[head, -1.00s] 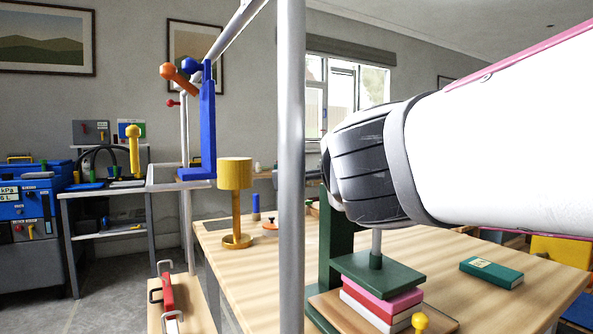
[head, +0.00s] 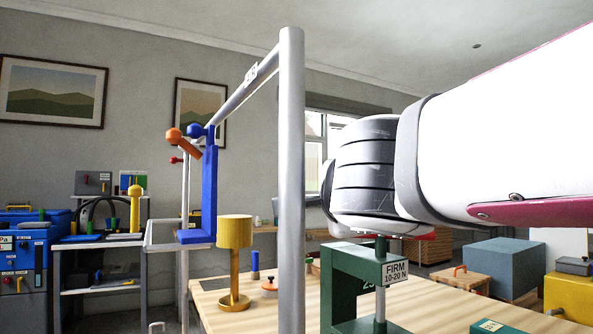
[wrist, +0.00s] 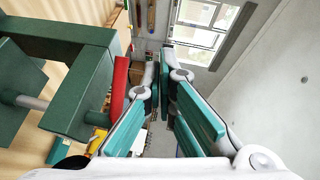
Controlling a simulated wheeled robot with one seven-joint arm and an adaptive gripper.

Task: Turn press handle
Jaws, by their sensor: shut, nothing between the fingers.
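The green press (head: 345,268) stands on the wooden table, with a "FIRM 10-20 N" label and a grey screw shaft (head: 380,303). In the wrist view its green frame (wrist: 75,85) fills the left. A red handle bar (wrist: 121,82) shows beside the press's top end, and a sliver of red (head: 428,234) shows under my arm in the head view. My gripper (wrist: 160,68) has its fingers closed together with nothing between them, just right of the red bar. I cannot tell whether the left finger touches it. In the head view my arm hides the fingers and most of the handle.
A grey metal post (head: 291,180) stands in front of the table, left of the press. A yellow lamp-like stand (head: 234,260) and a teal book (head: 495,327) are on the table. A blue box (head: 510,268) and yellow box (head: 570,297) stand at the right.

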